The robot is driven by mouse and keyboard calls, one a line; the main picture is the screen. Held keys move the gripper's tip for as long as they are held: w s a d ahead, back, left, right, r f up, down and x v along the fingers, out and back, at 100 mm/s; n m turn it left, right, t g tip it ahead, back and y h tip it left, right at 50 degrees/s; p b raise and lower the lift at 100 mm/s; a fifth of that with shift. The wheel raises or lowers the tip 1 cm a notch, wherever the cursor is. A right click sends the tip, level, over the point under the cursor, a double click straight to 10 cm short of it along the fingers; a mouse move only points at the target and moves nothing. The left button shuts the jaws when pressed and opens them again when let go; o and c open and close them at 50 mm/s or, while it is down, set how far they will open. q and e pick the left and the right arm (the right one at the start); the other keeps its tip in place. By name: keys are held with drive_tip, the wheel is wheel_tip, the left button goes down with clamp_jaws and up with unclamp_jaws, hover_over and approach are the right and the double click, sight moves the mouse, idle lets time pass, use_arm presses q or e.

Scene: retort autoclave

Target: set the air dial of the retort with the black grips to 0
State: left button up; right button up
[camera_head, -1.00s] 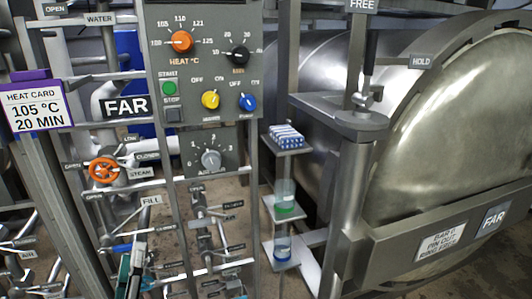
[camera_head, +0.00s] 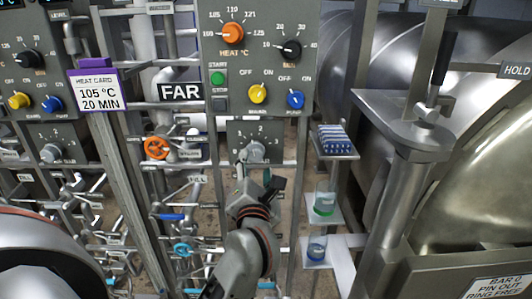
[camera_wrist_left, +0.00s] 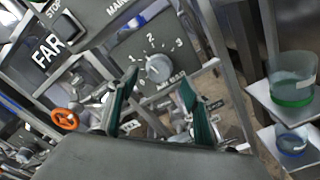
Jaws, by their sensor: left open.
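The grey air dial (camera_head: 255,152) sits on the lower panel beneath the FAR retort's control box, with numbers up to 3 around it. It also shows in the left wrist view (camera_wrist_left: 159,68), ahead of the fingers; where its pointer stands is too small to tell. My left gripper (camera_head: 258,180) is just below the dial in the head view, open and empty. In the wrist view its green-padded fingers (camera_wrist_left: 158,100) are spread, with the dial beyond them and apart. A lever with a black grip (camera_head: 441,58) stands at the big vessel on the right. My right gripper is not seen.
The control box (camera_head: 210,70) with knobs is above the dial. An orange steam handwheel (camera_head: 157,148) and pipes are left of it. A shelf with a striped block (camera_head: 334,140) and jars (camera_head: 324,202) stands right. A similar dial (camera_head: 52,152) is at far left.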

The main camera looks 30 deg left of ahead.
sight(256, 156)
use_arm(q)
drive_tip(key=x, duration=0.6)
drive_tip(key=shift+a+p, duration=0.1)
drive_tip(key=shift+p, duration=0.25)
drive_tip(key=c, duration=1.1)
